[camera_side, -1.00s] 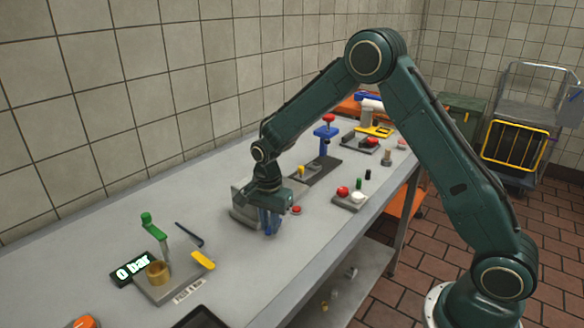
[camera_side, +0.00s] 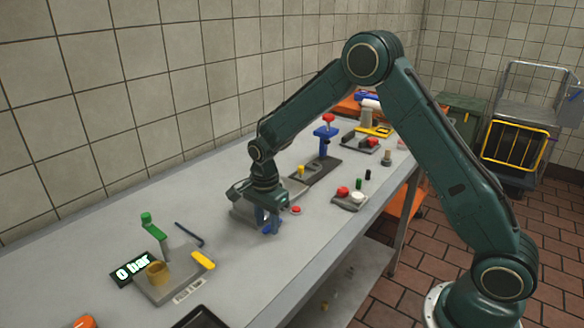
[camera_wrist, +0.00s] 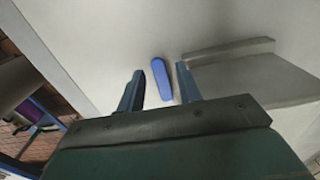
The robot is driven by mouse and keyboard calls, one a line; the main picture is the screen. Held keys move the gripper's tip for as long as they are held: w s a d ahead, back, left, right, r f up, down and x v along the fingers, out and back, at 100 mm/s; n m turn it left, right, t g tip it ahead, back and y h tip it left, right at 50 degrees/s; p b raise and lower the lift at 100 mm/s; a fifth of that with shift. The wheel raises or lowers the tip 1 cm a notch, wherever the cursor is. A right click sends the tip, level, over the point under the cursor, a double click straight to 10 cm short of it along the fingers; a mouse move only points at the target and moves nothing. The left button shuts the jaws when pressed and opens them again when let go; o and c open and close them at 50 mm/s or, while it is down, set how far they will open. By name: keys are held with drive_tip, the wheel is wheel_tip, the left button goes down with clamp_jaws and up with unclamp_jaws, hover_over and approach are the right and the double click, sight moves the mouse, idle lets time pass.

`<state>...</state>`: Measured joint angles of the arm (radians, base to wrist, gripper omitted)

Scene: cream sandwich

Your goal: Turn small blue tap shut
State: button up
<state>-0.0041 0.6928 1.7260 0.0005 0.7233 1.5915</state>
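The small blue tap handle (camera_wrist: 161,79) shows in the wrist view as a rounded bar, lying nearly lengthwise in the picture. It is between the two fingers of my gripper (camera_wrist: 160,88), with a visible gap on each side. My gripper is open. In the side view my gripper (camera_side: 268,222) points down low over the grey worktop. There its bluish fingers and the blue tap cannot be clearly told apart, and the tap's body is hidden.
A grey block (camera_wrist: 240,70) stands just right of the fingers. A red button (camera_side: 296,210) is close by. A green lever (camera_side: 148,222), yellow handle (camera_side: 203,260) and "0 bar" display (camera_side: 134,268) stand front left. A blue stand with red knob (camera_side: 327,118) is farther back. Bare worktop (camera_side: 255,265) lies in front.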

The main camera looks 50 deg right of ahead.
drive_tip(key=shift+n, duration=0.4)
drive_tip(key=shift+s+d+n, duration=0.1)
drive_tip(key=shift+s+n, duration=0.25)
drive_tip(key=shift+n, duration=0.45)
drive_tip(key=shift+s+d+n, duration=0.1)
drive_tip(key=shift+s+n, duration=0.25)
drive_tip(key=shift+n, duration=0.45)
drive_tip(key=n, duration=0.1)
drive_tip(key=s+n, duration=0.1)
drive_tip(key=n, duration=0.2)
drive_tip(key=shift+s+d, duration=0.2)
drive_tip(key=shift+d, duration=0.1)
drive_tip(key=n, duration=0.2)
drive_tip(key=s+d+n, duration=0.1)
drive_tip(key=n, duration=0.1)
drive_tip(key=shift+d+f, duration=0.1)
drive_tip(key=shift+s+d+n, duration=0.1)
drive_tip(key=shift+d+n, duration=0.2)
drive_tip(key=shift+n, duration=0.6)
drive_tip(key=shift+s+d+n, duration=0.1)
drive_tip(key=shift+d+n, duration=0.2)
drive_tip(key=shift+n, duration=0.6)
wheel_tip(320, 180, up, 14)
drive_tip(key=s+a+r+n+t, duration=0.2)
drive_tip(key=s+r+t, duration=0.1)
drive_tip(key=s+r, duration=0.7)
drive_tip(key=shift+s, duration=2.1)
drive_tip(key=shift+r, duration=0.1)
